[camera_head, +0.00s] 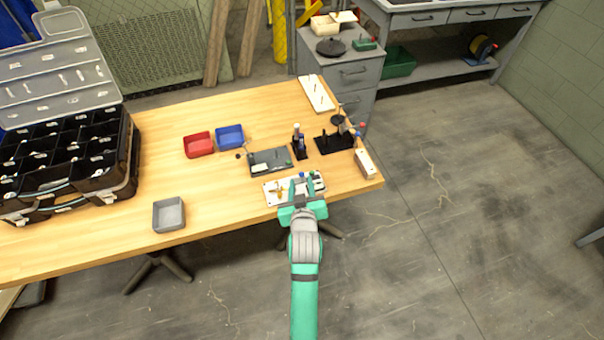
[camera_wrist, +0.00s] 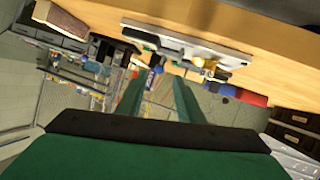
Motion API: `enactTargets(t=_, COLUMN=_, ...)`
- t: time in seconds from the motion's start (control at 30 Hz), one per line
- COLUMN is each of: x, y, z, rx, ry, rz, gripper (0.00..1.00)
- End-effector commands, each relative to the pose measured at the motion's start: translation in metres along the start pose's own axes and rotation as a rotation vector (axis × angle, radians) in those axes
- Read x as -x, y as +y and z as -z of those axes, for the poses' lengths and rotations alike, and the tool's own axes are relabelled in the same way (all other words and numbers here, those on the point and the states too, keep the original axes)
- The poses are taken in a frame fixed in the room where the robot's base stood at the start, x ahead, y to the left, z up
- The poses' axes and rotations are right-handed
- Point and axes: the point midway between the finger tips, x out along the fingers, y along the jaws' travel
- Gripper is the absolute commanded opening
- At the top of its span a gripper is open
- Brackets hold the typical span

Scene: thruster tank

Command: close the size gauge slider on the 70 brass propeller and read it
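The size gauge appears as a pale board (camera_head: 270,198) near the table's front edge, partly hidden by my gripper. A small brass-coloured piece, likely the propeller (camera_head: 278,188), is on its left part. In the wrist view the board (camera_wrist: 230,57) is edge-on above the fingers, with a brass-coloured piece (camera_wrist: 209,64) beside it. My gripper (camera_head: 303,192) is over or just in front of the board's right half. In the wrist view its two green fingers (camera_wrist: 157,90) are apart with nothing between them. The slider's position and any scale reading are too small to tell.
Behind the gauge are a grey tray (camera_head: 265,168) and dark stands (camera_head: 330,143). A pale-topped block (camera_head: 365,163) is to the right. Red (camera_head: 198,145) and blue (camera_head: 230,136) bins, a grey bin (camera_head: 168,218) and a black organizer case (camera_head: 75,205) are left. Bare tabletop lies between.

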Motion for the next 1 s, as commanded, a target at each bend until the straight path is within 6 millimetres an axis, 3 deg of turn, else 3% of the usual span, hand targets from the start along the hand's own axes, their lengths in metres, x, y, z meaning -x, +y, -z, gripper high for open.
enactTargets(t=0.2, x=-0.040, y=0.000, z=0.001, rx=0.000, ry=0.001, rz=0.000, gripper=0.34)
enactTargets(t=0.4, x=-0.064, y=-0.003, z=0.001, rx=0.002, ry=0.002, rz=0.003, gripper=0.34)
enactTargets(t=0.83, x=-0.072, y=-0.003, z=0.001, rx=0.002, ry=0.001, rz=0.004, gripper=0.34)
enactTargets(t=1.0, x=-0.072, y=-0.003, z=0.001, rx=0.002, ry=0.001, rz=0.003, gripper=0.00)
